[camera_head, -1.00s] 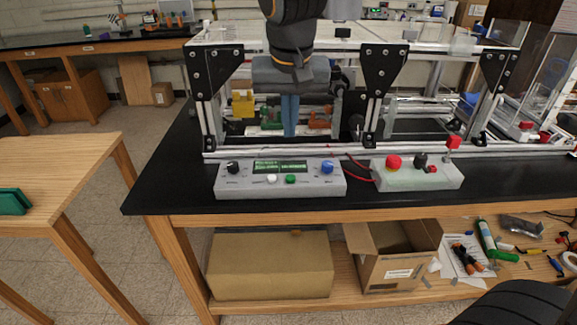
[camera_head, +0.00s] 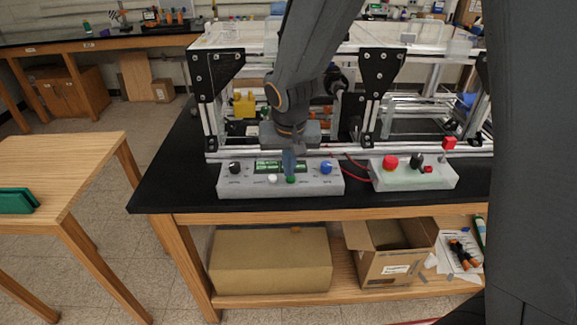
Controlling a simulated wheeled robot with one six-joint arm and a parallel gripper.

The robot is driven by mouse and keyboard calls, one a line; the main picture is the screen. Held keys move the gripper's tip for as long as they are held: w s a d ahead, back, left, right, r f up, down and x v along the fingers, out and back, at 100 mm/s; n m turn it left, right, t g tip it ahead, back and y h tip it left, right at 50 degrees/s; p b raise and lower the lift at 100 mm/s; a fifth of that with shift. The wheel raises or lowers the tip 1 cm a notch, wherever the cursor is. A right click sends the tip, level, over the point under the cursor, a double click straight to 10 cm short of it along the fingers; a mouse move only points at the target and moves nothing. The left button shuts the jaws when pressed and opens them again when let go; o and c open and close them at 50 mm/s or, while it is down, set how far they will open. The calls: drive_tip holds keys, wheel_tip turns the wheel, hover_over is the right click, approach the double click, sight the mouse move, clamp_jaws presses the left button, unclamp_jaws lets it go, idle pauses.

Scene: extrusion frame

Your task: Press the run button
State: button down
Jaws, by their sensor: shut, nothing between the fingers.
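A grey control box (camera_head: 328,186) lies on the black bench top. On it are a black knob (camera_head: 235,167), a green display (camera_head: 266,168), a white button (camera_head: 272,180), a green button (camera_head: 291,180) and a blue knob (camera_head: 326,166). No label that says run can be read. My gripper (camera_head: 289,173) is shut and empty, pointing down with its blue-grey fingertips just above or at the green button. I cannot tell whether they touch it. The fingers cover part of the display's right end.
The extrusion frame (camera_head: 207,100) rises behind both boxes. My arm hides the bench's right end. Bare bench lies left of the grey box.

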drive_tip(key=shift+f, duration=0.3)
